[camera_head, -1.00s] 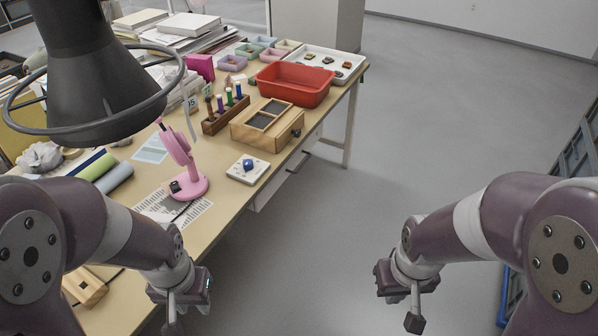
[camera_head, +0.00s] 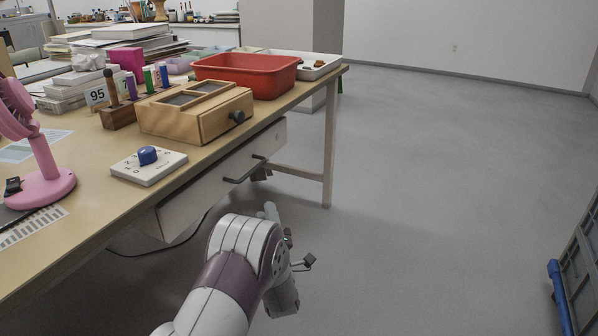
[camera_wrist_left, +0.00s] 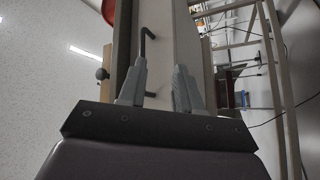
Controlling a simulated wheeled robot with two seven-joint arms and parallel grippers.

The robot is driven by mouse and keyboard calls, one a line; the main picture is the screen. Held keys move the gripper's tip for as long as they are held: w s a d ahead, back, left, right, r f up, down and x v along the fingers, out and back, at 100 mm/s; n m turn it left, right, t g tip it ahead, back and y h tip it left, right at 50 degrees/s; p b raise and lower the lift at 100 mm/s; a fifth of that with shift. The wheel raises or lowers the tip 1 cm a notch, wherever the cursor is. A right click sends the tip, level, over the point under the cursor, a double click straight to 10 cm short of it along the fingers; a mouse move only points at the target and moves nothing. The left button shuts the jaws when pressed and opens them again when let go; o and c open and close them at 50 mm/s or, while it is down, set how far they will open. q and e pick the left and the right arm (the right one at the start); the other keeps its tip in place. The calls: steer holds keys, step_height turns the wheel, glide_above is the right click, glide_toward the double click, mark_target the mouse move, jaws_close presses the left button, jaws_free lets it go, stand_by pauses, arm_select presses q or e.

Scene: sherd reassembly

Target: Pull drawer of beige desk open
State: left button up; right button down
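The beige desk (camera_head: 110,215) stands at the left in the head view. Its pale drawer (camera_head: 215,185) is under the tabletop and looks shut, with a dark bar handle (camera_head: 245,170) on its front. My left gripper (camera_head: 288,235) is in front of the drawer, lower than the handle and apart from it in the head view. In the left wrist view the two grey fingers of my left gripper (camera_wrist_left: 160,68) are spread with nothing held. The dark handle (camera_wrist_left: 148,45) shows beyond them, beside the drawer front (camera_wrist_left: 170,35). My right gripper is out of view.
On the desktop are a wooden box with a dark knob (camera_head: 195,112), a red tub (camera_head: 248,75), a white dial plate (camera_head: 148,167) and a pink fan (camera_head: 45,185). A desk leg (camera_head: 328,150) stands beyond the drawer. The floor at right is clear up to a dark crate (camera_head: 583,260).

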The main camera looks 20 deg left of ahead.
mark_target(255, 169)
arm_select(q)
steer(key=shift+n+t+y, duration=0.4)
steer(key=shift+n+y, duration=0.1)
steer(key=shift+n, duration=0.3)
steer(key=b+x, duration=0.1)
steer(key=x, duration=0.3)
steer(key=s+r+b+x, duration=0.1)
steer(key=b+x, duration=0.1)
steer(key=x, duration=0.2)
steer(key=r+b+x, duration=0.1)
steer(key=b+x, duration=0.1)
steer(key=x, duration=0.2)
steer(key=shift+a+r, duration=0.1)
steer(key=shift+a, duration=0.1)
steer(key=shift+w+a+r, duration=0.1)
steer(key=shift+r, duration=0.05)
jaws_close()
